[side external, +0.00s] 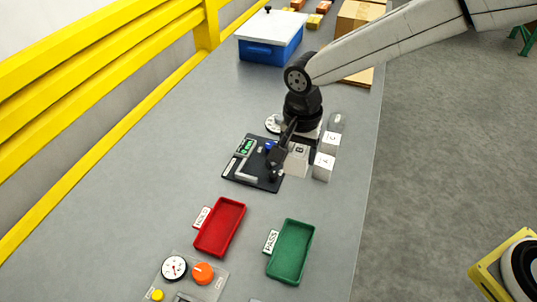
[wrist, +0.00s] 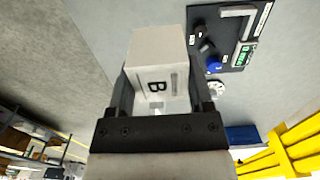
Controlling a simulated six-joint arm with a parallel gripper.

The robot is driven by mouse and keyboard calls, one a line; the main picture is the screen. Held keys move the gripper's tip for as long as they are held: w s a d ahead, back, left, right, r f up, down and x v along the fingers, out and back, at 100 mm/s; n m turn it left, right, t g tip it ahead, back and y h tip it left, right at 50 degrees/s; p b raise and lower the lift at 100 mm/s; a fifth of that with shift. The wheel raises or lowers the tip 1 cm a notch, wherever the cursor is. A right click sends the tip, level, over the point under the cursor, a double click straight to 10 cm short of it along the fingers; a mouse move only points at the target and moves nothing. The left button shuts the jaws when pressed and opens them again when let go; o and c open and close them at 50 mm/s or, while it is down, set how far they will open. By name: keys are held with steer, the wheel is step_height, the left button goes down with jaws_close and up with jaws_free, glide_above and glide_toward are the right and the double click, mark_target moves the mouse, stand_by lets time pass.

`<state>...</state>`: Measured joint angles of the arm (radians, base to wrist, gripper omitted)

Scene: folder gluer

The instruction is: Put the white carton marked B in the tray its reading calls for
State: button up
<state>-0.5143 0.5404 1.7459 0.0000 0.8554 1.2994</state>
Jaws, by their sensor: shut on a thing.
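The white carton marked B (wrist: 160,50) is between the two fingers of my gripper (wrist: 157,78), which is shut on it. In the side external view the carton (side external: 298,160) is beside the right edge of a black reading station (side external: 240,172), under my gripper (side external: 290,145). I cannot tell whether it touches the table. The station has a small green lit display (side external: 246,146), too small to read, and a blue part. The red tray (side external: 221,248), labelled HOLD, and the green tray (side external: 312,252), labelled PASS, look empty nearer the camera.
A panel with a dial (side external: 174,268) and orange knob (side external: 203,273) is at the front. A blue bin (side external: 268,52) stands behind. A yellow rail (side external: 100,75) runs along the left.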

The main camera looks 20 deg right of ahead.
steer(key=shift+s+a+f, duration=0.25)
steer(key=shift+s+a, duration=0.05)
steer(key=shift+s, duration=0.05)
steer(key=s+a+f, duration=0.5)
steer(key=s+f, duration=0.1)
steer(key=s, duration=0.4)
steer(key=shift+s+a+f, duration=0.25)
steer(key=shift+f, duration=0.15)
steer(key=shift+f, duration=2.8)
steer(key=o, duration=1.2)
